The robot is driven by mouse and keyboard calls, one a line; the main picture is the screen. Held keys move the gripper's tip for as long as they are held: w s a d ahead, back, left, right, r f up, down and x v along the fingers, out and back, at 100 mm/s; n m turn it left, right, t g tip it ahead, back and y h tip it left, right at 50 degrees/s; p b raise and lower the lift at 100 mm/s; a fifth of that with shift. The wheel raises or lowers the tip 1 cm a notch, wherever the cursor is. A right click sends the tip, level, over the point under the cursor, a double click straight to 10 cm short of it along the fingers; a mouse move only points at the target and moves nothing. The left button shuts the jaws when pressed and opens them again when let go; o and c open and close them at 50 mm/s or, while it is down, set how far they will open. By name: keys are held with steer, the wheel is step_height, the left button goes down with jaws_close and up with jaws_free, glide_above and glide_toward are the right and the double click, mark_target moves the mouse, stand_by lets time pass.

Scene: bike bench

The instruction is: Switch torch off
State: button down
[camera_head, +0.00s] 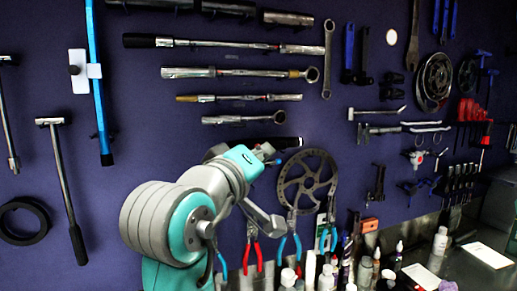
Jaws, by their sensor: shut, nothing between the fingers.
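I cannot make out a torch for certain in the head view. My grey and teal arm stands left of the middle, in front of the tool wall, and hides part of the wall and bench behind it. I cannot pick out the fingertips of my gripper in this view.
A dark purple wall (90,165) carries several tools, among them a long torque wrench (230,45), a hammer-like tool (62,185) and a brake disc (307,181). Pliers (253,252) hang low. Bottles (440,241) crowd the bench, and a white sheet (487,255) lies at right.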

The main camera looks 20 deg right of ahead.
steer(key=shift+w, duration=0.2)
stand_by(0.4)
steer(key=shift+w, duration=0.25)
steer(key=shift+w, duration=0.15)
stand_by(0.5)
steer(key=shift+s, duration=0.65)
steer(key=shift+s, duration=0.1)
steer(key=shift+s, duration=2.9)
